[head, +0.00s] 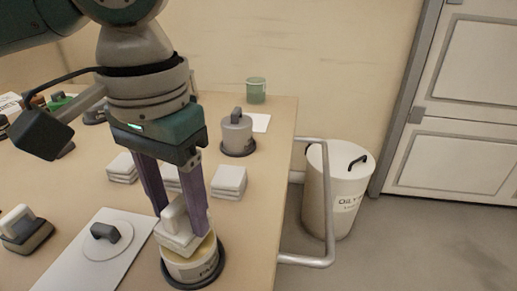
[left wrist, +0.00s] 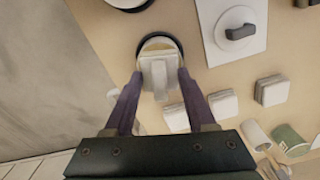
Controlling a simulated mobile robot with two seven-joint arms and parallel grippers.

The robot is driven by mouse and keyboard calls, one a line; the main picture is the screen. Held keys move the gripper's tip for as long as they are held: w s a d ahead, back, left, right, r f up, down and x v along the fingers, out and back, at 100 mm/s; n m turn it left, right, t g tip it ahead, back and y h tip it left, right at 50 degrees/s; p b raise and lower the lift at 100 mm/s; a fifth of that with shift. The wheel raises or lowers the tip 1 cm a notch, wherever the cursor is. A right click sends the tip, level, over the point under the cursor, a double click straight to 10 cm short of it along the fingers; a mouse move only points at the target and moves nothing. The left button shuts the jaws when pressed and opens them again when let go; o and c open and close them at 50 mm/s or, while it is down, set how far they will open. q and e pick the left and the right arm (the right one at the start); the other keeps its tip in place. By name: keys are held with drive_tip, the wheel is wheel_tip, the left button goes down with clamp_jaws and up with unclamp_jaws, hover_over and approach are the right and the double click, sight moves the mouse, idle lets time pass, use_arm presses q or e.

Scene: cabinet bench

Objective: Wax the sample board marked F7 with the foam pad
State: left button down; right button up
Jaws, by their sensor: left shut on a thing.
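My left gripper (head: 183,214) is shut on the white foam pad (head: 177,232), gripping its upright handle. The pad is at the open top of a cream tin (head: 192,266) with a dark base; I cannot tell whether it touches the contents. The left wrist view also shows the pad (left wrist: 158,76) between the fingers (left wrist: 155,80), over the tin. A white flat sheet or board (head: 70,258) lies left of the tin, with a round lid-like disc (head: 105,240) and dark handle on it. No F7 mark is readable. My right gripper is not in view.
Several stacks of white pads (head: 229,180) stand behind the tin. A grey lidded pot (head: 237,135) and a green cup (head: 256,91) are farther back. Another handled block (head: 25,230) is at left. A white bin (head: 338,190) stands beyond the table's right-hand rail (head: 328,210).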

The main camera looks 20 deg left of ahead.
sight(176, 202)
use_arm(q)
drive_tip(key=shift+f, duration=0.5)
idle(0.9)
drive_tip(key=shift+f+p, duration=0.1)
drive_tip(key=shift+p, duration=0.45)
idle(2.3)
wheel_tip(176, 202, up, 7)
drive_tip(key=p, duration=1)
idle(0.6)
